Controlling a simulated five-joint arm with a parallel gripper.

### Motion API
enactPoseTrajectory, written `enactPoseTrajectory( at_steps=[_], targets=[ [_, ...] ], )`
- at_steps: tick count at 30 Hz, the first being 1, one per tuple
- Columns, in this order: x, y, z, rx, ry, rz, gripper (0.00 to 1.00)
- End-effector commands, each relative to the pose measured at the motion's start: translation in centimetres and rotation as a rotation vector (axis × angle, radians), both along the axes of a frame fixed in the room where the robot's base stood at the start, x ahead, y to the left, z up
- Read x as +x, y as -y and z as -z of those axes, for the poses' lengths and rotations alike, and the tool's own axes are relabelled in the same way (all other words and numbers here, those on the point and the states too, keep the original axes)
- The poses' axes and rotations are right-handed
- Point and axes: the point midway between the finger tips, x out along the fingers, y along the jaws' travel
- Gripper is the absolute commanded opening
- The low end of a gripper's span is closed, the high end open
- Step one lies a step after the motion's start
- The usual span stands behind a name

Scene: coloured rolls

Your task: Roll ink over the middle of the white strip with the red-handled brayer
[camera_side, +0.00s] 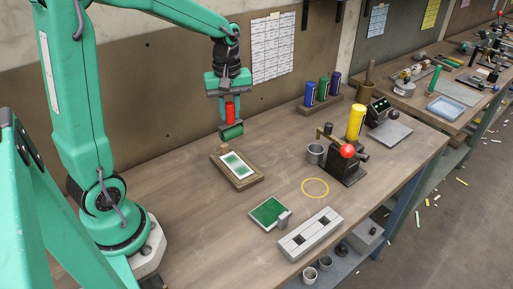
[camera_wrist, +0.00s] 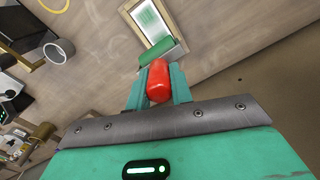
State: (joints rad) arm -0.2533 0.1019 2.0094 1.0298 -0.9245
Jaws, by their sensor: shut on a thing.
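My gripper (camera_side: 229,100) is shut on the red handle of the brayer (camera_side: 231,131) and holds it upright in the air. The brayer's green roller hangs below the handle; the wrist view shows the red handle (camera_wrist: 158,82) between my fingers. The white strip (camera_side: 229,157) lies in a shallow wooden tray (camera_side: 246,184), in front of and below the brayer. The strip has a green ink patch across its middle and white ends. In the wrist view the roller overlaps the near end of the strip (camera_wrist: 137,13); the side view shows a gap between them.
A green ink slab (camera_side: 267,212) lies nearer the front, beside a grey block with square holes (camera_side: 309,234). A yellow ring (camera_side: 315,187) marks bare table. A press with a red ball (camera_side: 347,151) and a metal cup (camera_side: 315,154) stand right. A rack of coloured rolls (camera_side: 322,90) stands behind.

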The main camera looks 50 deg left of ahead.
Motion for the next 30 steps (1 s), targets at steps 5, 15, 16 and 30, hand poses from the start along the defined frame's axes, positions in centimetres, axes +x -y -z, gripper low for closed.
enactPoseTrajectory(
  at_steps=[5, 15, 16, 30],
  targets=[
    [0.0, 0.5, 0.4, 0.000, -0.001, 0.002, 0.04],
    [0.0, 1.7, 1.6, 0.000, 0.000, 0.002, 0.04],
    [0.0, 1.8, 1.7, 0.000, 0.000, 0.002, 0.04],
    [-0.1, 1.9, 1.9, 0.000, 0.000, 0.000, 0.04]
  ],
)
